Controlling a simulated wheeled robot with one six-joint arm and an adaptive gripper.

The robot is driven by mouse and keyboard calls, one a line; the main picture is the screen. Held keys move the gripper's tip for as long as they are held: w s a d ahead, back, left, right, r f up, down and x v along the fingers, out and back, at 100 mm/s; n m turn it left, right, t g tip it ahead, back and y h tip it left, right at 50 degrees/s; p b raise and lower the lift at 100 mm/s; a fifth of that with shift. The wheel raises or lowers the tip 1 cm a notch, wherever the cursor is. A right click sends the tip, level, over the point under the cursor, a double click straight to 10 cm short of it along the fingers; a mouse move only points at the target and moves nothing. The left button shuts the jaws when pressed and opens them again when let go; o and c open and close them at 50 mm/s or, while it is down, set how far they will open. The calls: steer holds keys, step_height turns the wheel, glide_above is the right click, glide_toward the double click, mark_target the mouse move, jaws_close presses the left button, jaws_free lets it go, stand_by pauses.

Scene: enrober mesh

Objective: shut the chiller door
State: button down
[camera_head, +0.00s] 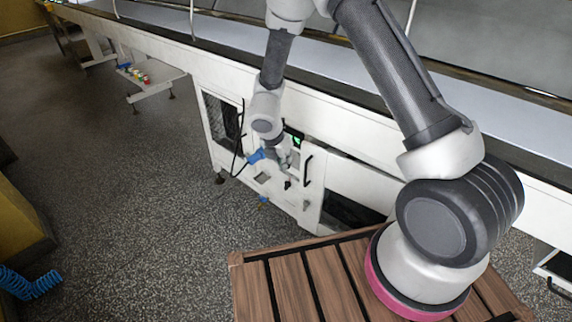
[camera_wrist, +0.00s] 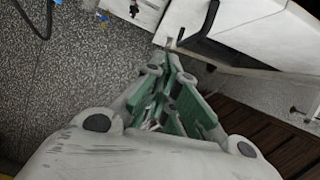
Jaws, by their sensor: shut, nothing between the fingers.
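The chiller door appears to be the white panel (camera_head: 312,200) with a black bar handle (camera_head: 307,170) under the conveyor in the head view. It stands out from the cabinet, with a dark opening (camera_head: 350,212) to its right. In the wrist view a white panel with a black handle (camera_wrist: 203,25) is at the top, with a dark gap beside it. My gripper (camera_head: 286,165) is beside the door's left part, partly hidden by my wrist. In the wrist view my gripper (camera_wrist: 172,62) has its green-grey fingers together and empty, just below the handle. I cannot tell whether it touches the door.
The long white conveyor (camera_head: 340,125) runs above the cabinets. A dark mesh panel (camera_head: 222,120) is left of the door. A small low table (camera_head: 155,80) with small items stands farther left. Speckled floor (camera_head: 130,200) is open at left. A blue coiled hose (camera_head: 30,283) lies at lower left.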

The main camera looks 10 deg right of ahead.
mark_target(301, 166)
steer(key=shift+f, duration=0.1)
steer(key=w+d+f, duration=0.5)
steer(key=f, duration=0.4)
steer(key=shift+w+d, duration=0.15)
steer(key=shift+d, duration=0.15)
steer(key=shift+w+d+m, duration=0.7)
steer(key=shift+w+d, duration=0.4)
steer(key=shift+d, duration=0.05)
steer(key=shift+a, duration=0.1)
